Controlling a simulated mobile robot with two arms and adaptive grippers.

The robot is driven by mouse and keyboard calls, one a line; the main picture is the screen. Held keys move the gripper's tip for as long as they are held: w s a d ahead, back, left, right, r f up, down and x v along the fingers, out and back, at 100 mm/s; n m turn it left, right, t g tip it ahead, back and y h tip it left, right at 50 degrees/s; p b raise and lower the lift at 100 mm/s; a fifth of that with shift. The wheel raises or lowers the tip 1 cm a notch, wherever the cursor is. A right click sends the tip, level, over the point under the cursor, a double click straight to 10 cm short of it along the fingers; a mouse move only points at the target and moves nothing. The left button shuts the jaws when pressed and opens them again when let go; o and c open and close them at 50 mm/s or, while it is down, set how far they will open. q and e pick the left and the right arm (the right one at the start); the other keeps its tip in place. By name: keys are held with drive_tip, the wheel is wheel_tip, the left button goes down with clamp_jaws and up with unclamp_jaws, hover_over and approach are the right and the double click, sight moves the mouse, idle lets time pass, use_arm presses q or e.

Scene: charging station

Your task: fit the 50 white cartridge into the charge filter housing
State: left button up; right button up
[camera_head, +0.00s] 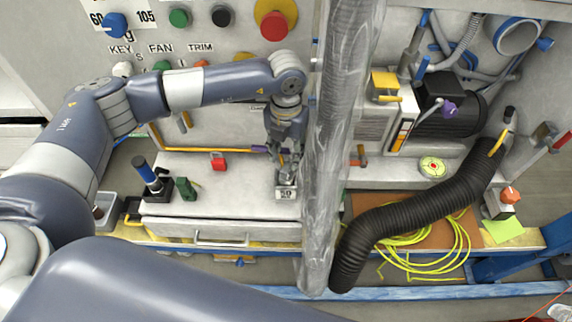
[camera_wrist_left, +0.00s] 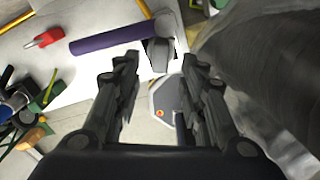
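A small white block marked 50, which looks like the cartridge (camera_head: 286,192), stands at the right end of the pale bench top in the head view. My left gripper (camera_head: 284,158) points down just above it. In the left wrist view the fingers (camera_wrist_left: 160,95) are spread apart. A pale grey-white piece with an orange dot (camera_wrist_left: 163,101) shows between them, nearer the right finger; I cannot tell whether it is the cartridge. A gap shows at the left finger. I cannot pick out the charge filter housing for certain. My right gripper is not in view.
A wrapped vertical pipe (camera_head: 335,130) stands close right of my left gripper. A red padlock (camera_head: 218,161) and a blue-handled tool (camera_head: 147,175) are on the bench to the left. A purple cylinder (camera_wrist_left: 110,38) lies near the fingers. A black hose (camera_head: 420,220) curves at right.

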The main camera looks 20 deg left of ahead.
use_arm(q)
wheel_tip(320, 180, up, 6)
drive_tip(key=shift+f+b, duration=0.25)
drive_tip(key=shift+b, duration=0.15)
drive_tip(key=shift+f, duration=0.1)
